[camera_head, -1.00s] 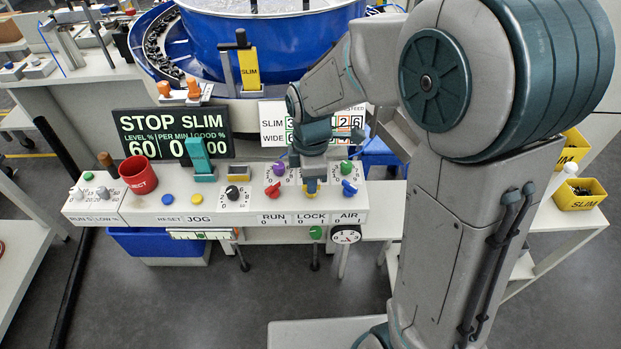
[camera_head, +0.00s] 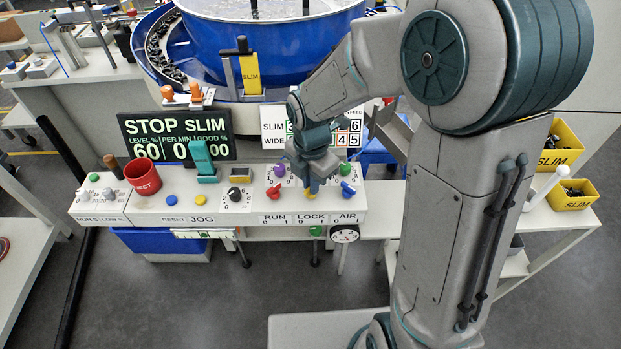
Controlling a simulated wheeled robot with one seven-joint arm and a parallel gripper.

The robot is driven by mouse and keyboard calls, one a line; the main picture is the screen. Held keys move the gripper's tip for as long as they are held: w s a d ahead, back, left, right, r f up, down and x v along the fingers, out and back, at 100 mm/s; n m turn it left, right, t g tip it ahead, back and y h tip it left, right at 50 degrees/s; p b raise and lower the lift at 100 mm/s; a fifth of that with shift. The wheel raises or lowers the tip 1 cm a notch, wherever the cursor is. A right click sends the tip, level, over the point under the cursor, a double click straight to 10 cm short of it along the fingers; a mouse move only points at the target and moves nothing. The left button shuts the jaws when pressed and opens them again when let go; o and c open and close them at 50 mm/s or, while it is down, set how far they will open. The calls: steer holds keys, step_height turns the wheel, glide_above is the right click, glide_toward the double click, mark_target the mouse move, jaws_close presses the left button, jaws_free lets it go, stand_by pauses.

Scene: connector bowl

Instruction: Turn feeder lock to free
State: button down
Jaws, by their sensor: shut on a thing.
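The feeder lock is the yellow knob (camera_head: 310,196) above the LOCK label (camera_head: 311,218) on the white control panel (camera_head: 150,215). My gripper (camera_head: 311,187) reaches down over it from above and is shut on the knob. The gripper is tilted, with its wrist turned. Only the lower part of the knob shows, so I cannot tell which mark it points to.
The blue AIR knob (camera_head: 348,188) and a green button (camera_head: 345,168) are close on the right. A red cup (camera_head: 143,178) stands farther left. The display (camera_head: 176,135) reads STOP SLIM.

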stand_by(0.5)
steer(key=c, duration=1.5)
jaws_free()
steer(key=shift+r, duration=0.1)
step_height(320, 180, up, 14)
steer(key=shift+f+p, duration=0.15)
steer(key=shift+p, duration=0.15)
steer(key=s+d+m+t, duration=0.1)
steer(key=s+d+m, duration=0.3)
steer(key=m, duration=0.5)
steer(key=s+d+f+m+t, duration=0.1)
steer(key=s+d+m, duration=0.3)
steer(key=m, duration=0.5)
steer(key=s+d+m+t, duration=0.1)
steer(key=s+d+m, duration=0.3)
steer(key=m, duration=0.4)
steer(key=shift+s+f+m, duration=0.25)
steer(key=shift+s+m, duration=0.15)
steer(key=shift+s, duration=0.1)
